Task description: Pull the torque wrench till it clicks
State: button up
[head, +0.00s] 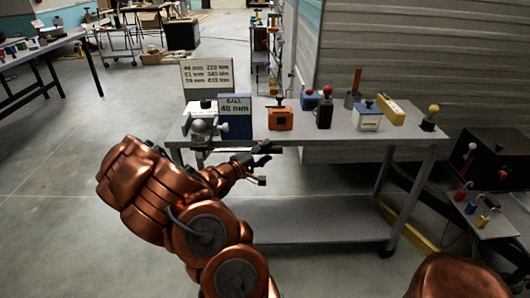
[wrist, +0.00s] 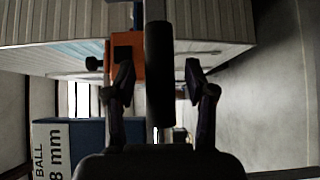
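The torque wrench (wrist: 159,75) shows in the wrist view as a thick dark grip on a thinner grey bar, upright in the picture. My gripper (wrist: 157,80) is open, with one finger on each side of the grip and a visible gap to both. In the head view my gripper (head: 260,168) is at the front edge of the table, right of a silver tow-ball hitch (head: 199,128). The wrench is mostly hidden there by my arm and gripper, so where its head sits cannot be told.
A blue "BALL 48 mm" box (head: 236,118) and a torque chart (head: 207,76) stand by the hitch. An orange box (head: 280,118) and several other items stand on the grey table (head: 290,147). A low side table (head: 490,215) is at right.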

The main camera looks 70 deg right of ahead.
grip_shut()
jog(key=shift+a, duration=0.1)
dwell(0.5)
